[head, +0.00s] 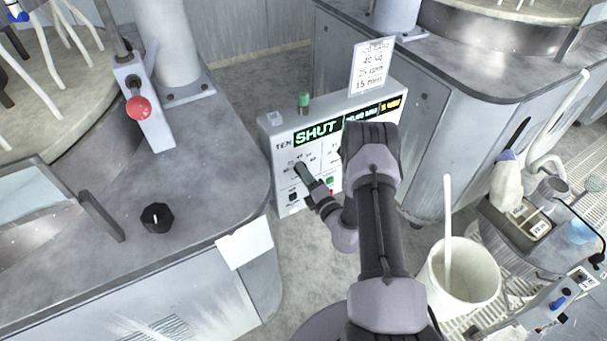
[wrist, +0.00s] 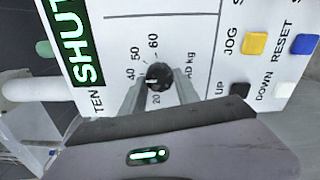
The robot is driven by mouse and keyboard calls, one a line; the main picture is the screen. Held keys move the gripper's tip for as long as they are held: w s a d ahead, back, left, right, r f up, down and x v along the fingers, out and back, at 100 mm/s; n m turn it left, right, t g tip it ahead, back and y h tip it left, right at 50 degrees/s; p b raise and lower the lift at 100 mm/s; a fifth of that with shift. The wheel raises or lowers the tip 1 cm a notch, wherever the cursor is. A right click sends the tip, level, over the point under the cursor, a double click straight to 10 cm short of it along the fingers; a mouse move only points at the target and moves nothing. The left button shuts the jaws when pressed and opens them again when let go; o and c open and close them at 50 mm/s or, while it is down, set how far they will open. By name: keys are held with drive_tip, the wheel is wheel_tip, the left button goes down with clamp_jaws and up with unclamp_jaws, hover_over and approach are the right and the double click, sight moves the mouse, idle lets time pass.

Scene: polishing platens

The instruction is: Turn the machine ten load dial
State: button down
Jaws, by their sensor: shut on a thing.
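The machine ten control box (head: 277,160) is a white panel with a green "SHUT" display (head: 318,131); in the wrist view the panel (wrist: 200,30) appears turned on its side. The load dial (wrist: 159,75) is a black round knob with a white pointer mark, ringed by printed numbers including 20, 40, 50 and 60. The mark points left in the wrist view, a little below the 40. My gripper (wrist: 159,82) is shut on the dial, one finger on each side. In the head view my gripper (head: 302,173) reaches the panel's left part and covers the dial.
Yellow JOG (wrist: 255,43), blue RESET (wrist: 304,44), black UP (wrist: 240,89) and white DOWN (wrist: 284,90) buttons sit beside the dial. A green-topped post (head: 304,101) and a sign (head: 371,66) stand on the box. A white bucket (head: 463,283) stands at right, a grey machine (head: 215,130) at left.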

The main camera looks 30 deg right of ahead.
drive_tip(key=c, duration=0.9)
unclamp_jaws()
drive_tip(key=shift+s, duration=0.1)
drive_tip(key=s+p, duration=0.4)
drive_tip(key=s, duration=1.3)
drive_tip(key=shift+s+d, duration=0.15)
drive_tip(key=shift+d, duration=0.15)
